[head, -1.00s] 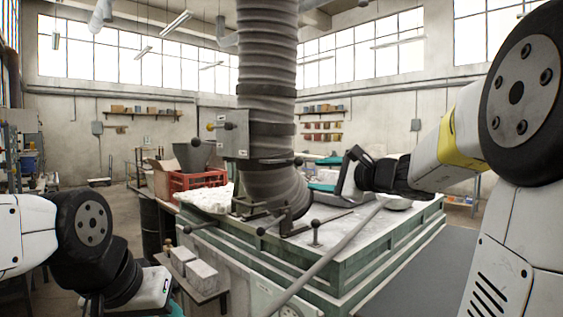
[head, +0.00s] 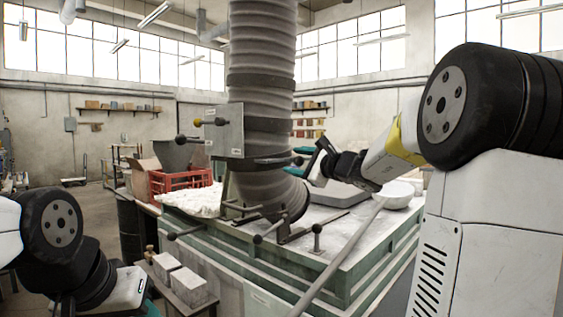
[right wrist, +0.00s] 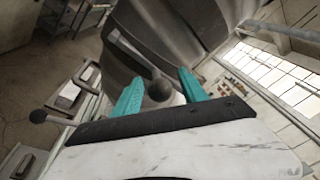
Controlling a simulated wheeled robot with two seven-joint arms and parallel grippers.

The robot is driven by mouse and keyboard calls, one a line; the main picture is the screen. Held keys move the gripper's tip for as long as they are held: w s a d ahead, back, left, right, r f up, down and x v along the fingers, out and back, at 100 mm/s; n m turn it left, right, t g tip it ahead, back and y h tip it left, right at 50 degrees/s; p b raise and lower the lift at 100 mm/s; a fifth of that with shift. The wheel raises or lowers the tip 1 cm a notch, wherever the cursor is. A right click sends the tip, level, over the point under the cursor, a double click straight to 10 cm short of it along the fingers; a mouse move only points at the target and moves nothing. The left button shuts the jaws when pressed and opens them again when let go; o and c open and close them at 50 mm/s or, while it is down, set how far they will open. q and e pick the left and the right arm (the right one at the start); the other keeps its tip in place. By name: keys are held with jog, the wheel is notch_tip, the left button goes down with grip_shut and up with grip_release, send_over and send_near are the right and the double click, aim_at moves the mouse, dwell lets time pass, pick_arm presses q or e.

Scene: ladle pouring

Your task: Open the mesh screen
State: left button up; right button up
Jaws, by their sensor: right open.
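No mesh screen can be made out for certain; a dark bar handle (head: 270,161) with a round knob sticks out from the grey ribbed duct (head: 262,90). My right gripper (head: 298,160) is open at the duct's right side, its teal fingers at the bar's knobbed end. In the right wrist view, the dark ball knob (right wrist: 160,89) shows between the two teal fingers of the gripper (right wrist: 161,79), with no clear grip on it. Whether they touch is unclear. My left gripper (head: 148,302) is at the bottom left, its fingers mostly cut off by the frame.
The duct stands over a green-sided table (head: 345,270) with a pale top. More knobbed levers (head: 317,236) stand at its base. A white bowl (head: 394,194) sits at the table's right. A red crate (head: 180,180) and grey blocks (head: 188,286) are on the left. A long grey rod (head: 340,257) crosses the front.

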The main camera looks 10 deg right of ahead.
jog(key=shift+x, duration=0.9)
grip_shut()
dwell(0.8)
